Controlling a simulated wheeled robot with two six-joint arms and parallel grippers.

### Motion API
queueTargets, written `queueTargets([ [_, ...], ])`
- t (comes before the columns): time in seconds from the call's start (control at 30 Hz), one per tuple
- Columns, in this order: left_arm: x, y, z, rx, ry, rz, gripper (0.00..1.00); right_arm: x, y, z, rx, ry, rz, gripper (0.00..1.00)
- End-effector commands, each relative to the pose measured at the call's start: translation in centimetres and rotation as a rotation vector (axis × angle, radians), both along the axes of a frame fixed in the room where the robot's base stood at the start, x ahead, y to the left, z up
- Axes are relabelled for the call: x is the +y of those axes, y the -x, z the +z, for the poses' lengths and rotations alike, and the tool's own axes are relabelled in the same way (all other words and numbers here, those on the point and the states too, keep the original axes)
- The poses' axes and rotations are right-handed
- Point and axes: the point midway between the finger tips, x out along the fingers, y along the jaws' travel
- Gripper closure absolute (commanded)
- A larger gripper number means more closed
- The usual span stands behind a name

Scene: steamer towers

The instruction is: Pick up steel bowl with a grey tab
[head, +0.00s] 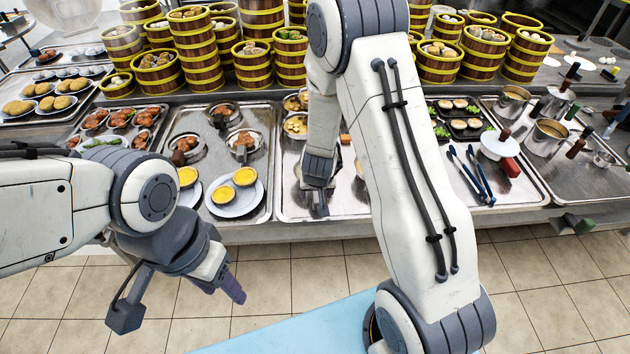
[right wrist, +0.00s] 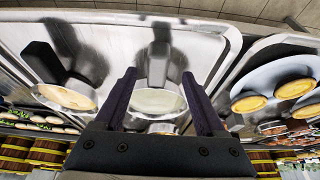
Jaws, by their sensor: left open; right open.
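In the right wrist view, a steel bowl (right wrist: 155,101) with a pale inside sits on a metal tray, and its grey tab (right wrist: 158,62) points toward the tray's near edge. My right gripper (right wrist: 159,75) is open, with its fingers spread to either side of the bowl and tab; contact cannot be told. In the head view my right gripper (head: 318,190) points down over the middle tray, and it and the arm mostly hide this bowl. My left gripper (head: 180,300) is open and empty over the floor in front of the counter.
A second bowl (right wrist: 66,96) with a dark tab stands beside it in the wrist view. A plate (head: 236,207) of yellow tarts lies on the left tray. Tabbed bowls with food (head: 244,138) stand there too. Steamer towers (head: 200,50) line the back. Blue-handled tongs (head: 470,172) lie right.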

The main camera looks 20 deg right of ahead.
Motion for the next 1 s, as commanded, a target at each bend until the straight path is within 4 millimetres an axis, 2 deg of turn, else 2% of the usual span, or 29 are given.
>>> queueTargets([
  [0.3, 0.0, 0.0, -0.4, 0.000, 0.000, 0.000, 0.50, -1.0, -2.1, -3.8, 0.003, -0.001, 0.001, 0.28],
  [0.63, 0.0, 0.0, -0.4, 0.000, 0.000, 0.000, 0.50, -1.1, -2.4, -4.3, 0.001, -0.001, 0.001, 0.28],
  [0.77, 0.0, 0.0, -0.4, 0.000, 0.000, 0.000, 0.50, -1.1, -2.4, -4.3, 0.001, -0.001, 0.001, 0.77],
  [0.8, 0.0, 0.0, -0.4, 0.000, 0.000, 0.000, 0.50, -1.1, -2.4, -4.3, 0.001, -0.001, 0.001, 0.93],
  [0.83, 0.0, 0.0, -0.4, 0.000, 0.000, 0.000, 0.50, -1.1, -2.4, -4.3, 0.001, -0.001, 0.001, 1.00],
  [1.0, 0.0, 0.0, -0.4, 0.000, 0.000, 0.000, 0.50, -1.1, -2.4, -4.3, 0.001, -0.001, 0.001, 1.00],
])
